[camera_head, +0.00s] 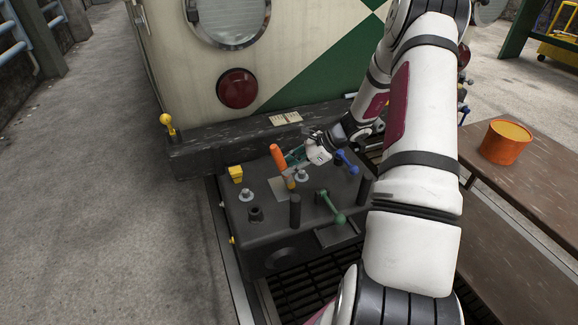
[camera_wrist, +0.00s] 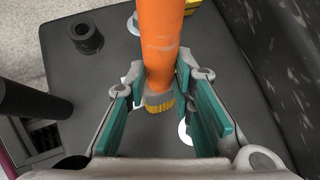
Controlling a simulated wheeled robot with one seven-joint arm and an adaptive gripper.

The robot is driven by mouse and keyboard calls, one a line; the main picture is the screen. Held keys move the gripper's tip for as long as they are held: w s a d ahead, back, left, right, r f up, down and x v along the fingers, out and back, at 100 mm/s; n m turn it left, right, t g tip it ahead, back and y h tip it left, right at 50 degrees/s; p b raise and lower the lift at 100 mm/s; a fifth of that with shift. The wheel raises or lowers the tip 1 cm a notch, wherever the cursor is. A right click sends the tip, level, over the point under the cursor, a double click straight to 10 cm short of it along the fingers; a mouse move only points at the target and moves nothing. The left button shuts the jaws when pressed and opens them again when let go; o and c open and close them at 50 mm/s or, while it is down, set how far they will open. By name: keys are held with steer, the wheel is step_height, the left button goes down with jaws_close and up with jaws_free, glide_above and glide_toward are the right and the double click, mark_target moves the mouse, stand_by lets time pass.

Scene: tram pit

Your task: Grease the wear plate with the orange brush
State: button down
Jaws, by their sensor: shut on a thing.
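The orange brush (camera_head: 278,158) stands nearly upright, slightly tilted, over the top of a dark box (camera_head: 245,215). My gripper (camera_head: 291,164) is shut on it. In the wrist view the orange brush (camera_wrist: 160,45) lies between the fingertips of my gripper (camera_wrist: 159,82), with its yellow bristles showing below. A lighter grey square plate (camera_head: 279,191), likely the wear plate, lies on the box top just by the bristles. I cannot tell whether the bristles touch it. I cannot make out the plate in the wrist view.
Around the plate stand a yellow block (camera_head: 236,173), dark posts (camera_head: 295,212), silver bolts (camera_head: 246,195), a green lever (camera_head: 337,212) and a blue lever (camera_head: 347,162). A tram front with a red lamp (camera_head: 237,88) rises behind. An orange tub (camera_head: 503,145) sits on the brown bench (camera_head: 535,190).

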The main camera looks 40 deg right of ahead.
steer(key=shift+f, duration=0.35)
steer(key=shift+w+a+r, duration=0.1)
steer(key=shift+w+a, duration=0.15)
steer(key=shift+a, duration=0.55)
steer(key=shift+w+a+b, duration=0.2)
steer(key=shift+a+b, duration=0.05)
steer(key=shift+a, duration=0.5)
steer(key=shift+w+a+b, duration=0.2)
steer(key=shift+w+a, duration=0.05)
steer(key=shift+a, duration=0.55)
steer(key=shift+w+a+b, duration=0.2)
steer(key=shift+a+b, duration=0.05)
steer(key=shift+a, duration=0.5)
steer(key=shift+f, duration=0.35)
steer(key=shift+d, duration=0.1)
